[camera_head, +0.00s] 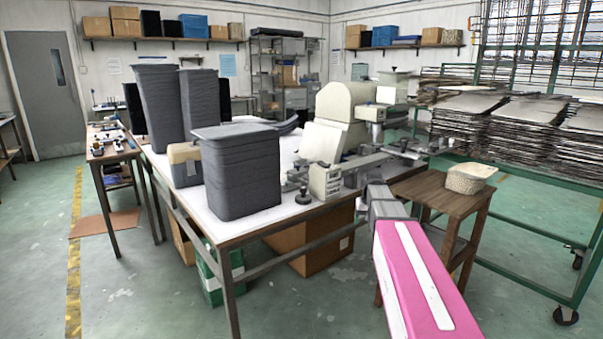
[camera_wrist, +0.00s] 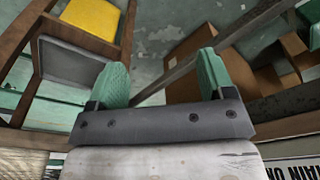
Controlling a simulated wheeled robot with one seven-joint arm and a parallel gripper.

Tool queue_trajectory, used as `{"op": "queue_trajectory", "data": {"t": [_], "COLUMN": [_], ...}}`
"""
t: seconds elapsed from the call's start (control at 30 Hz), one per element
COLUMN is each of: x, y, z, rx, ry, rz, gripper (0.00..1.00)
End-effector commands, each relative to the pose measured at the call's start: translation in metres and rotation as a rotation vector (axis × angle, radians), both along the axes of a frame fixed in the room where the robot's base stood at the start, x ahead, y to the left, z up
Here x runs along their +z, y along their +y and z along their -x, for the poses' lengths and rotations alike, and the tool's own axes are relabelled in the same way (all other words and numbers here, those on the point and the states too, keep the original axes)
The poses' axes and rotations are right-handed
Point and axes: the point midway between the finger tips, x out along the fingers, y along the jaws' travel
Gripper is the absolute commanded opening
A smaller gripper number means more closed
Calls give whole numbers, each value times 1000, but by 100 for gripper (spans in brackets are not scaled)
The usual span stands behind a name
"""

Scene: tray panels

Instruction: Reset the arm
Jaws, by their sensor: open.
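My gripper (camera_wrist: 162,78) shows in the wrist view with its two green fingers wide apart and nothing between them. Its fingertips are over the floor, beside a table bar and cardboard boxes. In the head view my pink and white arm reaches up from the bottom right, beside the table's right end. The gripper cannot be made out clearly there.
The white-topped table (camera_head: 215,231) bears a dark grey tray stack (camera_head: 240,175), taller stacks behind it and a beige machine (camera_head: 345,115). A wooden stool (camera_head: 428,193) with a pale basket (camera_head: 465,180) stands right of my arm. A cardboard box (camera_head: 305,245) is under the table.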

Motion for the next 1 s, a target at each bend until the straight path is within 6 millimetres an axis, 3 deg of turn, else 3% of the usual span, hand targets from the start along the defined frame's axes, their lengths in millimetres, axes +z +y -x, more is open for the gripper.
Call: {"op": "queue_trajectory", "data": {"t": [0.03,0.2,0.5,0.7,1.0], "x": [-20,-74,-138,-154,-155], "y": [10,33,63,70,71], "z": [30,98,212,244,247], "rx": [6,20,47,53,54], "ry": [14,52,109,126,127], "rz": [0,2,8,10,10], "gripper": [75,75,75,75,75]}}
